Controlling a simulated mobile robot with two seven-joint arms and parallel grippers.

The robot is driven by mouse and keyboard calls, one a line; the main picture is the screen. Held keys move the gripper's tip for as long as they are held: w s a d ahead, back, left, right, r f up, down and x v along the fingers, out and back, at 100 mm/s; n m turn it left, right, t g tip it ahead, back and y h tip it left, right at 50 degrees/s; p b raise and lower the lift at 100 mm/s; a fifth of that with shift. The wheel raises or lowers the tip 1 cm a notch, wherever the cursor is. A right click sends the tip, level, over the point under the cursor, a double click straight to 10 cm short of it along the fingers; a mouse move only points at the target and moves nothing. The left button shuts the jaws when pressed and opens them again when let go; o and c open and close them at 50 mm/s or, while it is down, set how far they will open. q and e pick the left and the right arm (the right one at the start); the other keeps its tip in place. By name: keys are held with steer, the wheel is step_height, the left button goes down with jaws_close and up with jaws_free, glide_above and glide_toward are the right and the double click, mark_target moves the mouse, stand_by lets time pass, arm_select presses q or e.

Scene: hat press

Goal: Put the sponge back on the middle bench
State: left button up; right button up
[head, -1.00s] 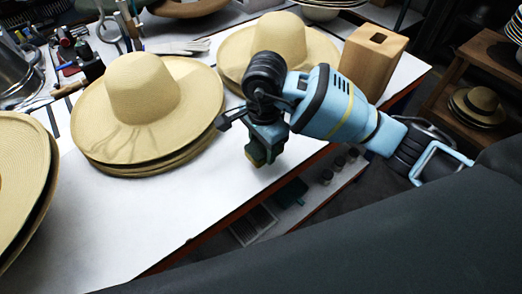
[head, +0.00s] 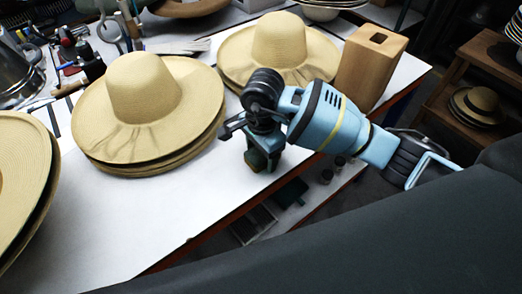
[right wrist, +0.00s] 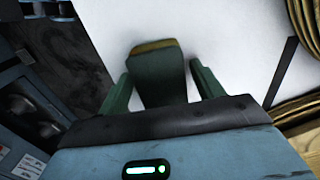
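The sponge (right wrist: 157,75) is a dark green block with a yellow-brown far edge, in the right wrist view. In the head view the gripper points down near the front edge of the white bench (head: 185,205), right of the middle hat stack. The sponge is hard to tell from the fingers there. The gap between sponge and bench top cannot be judged. My left gripper is not in view.
Stacked straw hats stand at the middle (head: 143,95) and back (head: 283,45) of the bench, with more at the left edge (head: 22,170). A wooden block (head: 370,65) stands at the back right. Tools (head: 85,55) crowd the back left. The front of the bench is clear.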

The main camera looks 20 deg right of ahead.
steer(key=shift+r, duration=0.1)
step_height(320, 180, up, 12)
steer(key=shift+d+r, duration=0.1)
stand_by(0.6)
stand_by(1.3)
